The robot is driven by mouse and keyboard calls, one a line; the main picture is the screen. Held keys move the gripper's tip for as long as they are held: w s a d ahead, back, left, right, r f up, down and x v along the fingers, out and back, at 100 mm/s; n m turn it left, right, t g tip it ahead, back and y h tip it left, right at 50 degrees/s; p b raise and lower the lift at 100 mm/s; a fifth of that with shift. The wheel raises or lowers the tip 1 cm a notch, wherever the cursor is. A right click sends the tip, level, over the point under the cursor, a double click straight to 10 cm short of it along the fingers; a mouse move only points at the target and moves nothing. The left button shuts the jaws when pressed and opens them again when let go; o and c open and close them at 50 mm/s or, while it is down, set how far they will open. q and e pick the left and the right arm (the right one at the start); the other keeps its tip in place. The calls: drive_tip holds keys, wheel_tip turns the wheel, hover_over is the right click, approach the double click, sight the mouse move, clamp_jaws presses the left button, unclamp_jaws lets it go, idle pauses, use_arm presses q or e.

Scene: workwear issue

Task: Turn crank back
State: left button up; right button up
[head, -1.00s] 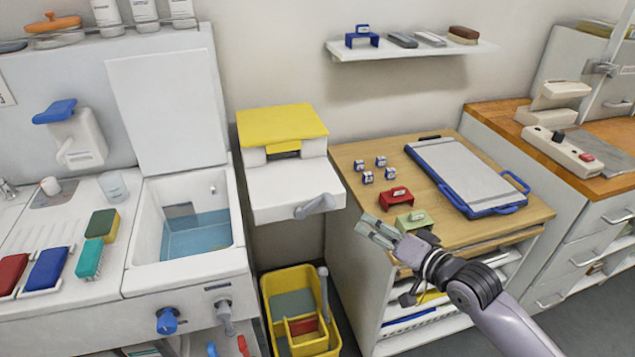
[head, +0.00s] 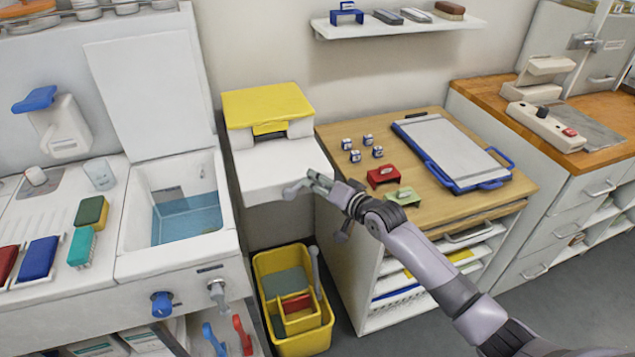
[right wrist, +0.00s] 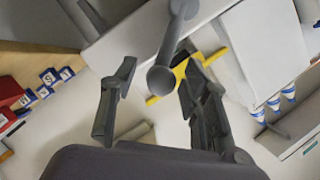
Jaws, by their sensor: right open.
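A grey crank (head: 293,189) sticks out from the front of a white box (head: 275,168) with a yellow top (head: 265,103). My right gripper (head: 318,181) is at the crank's right end in the head view. In the right wrist view the crank's handle (right wrist: 168,62) points toward the camera. Its round end lies between the two spread fingers of my right gripper (right wrist: 158,70), with a visible gap on each side. The gripper is open and holds nothing. My left gripper is not in view.
A wooden-topped cabinet (head: 430,208) with small blue-and-white blocks, a red piece (head: 383,176), a green piece (head: 403,197) and a blue-edged board (head: 450,150) stands right of the box. A yellow bucket (head: 310,343) is below. A sink (head: 185,243) is at left.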

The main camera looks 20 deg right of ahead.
drive_tip(key=shift+w+a+f, duration=0.15)
drive_tip(key=shift+w, duration=0.3)
drive_tip(key=shift+c, duration=0.4)
clamp_jaws()
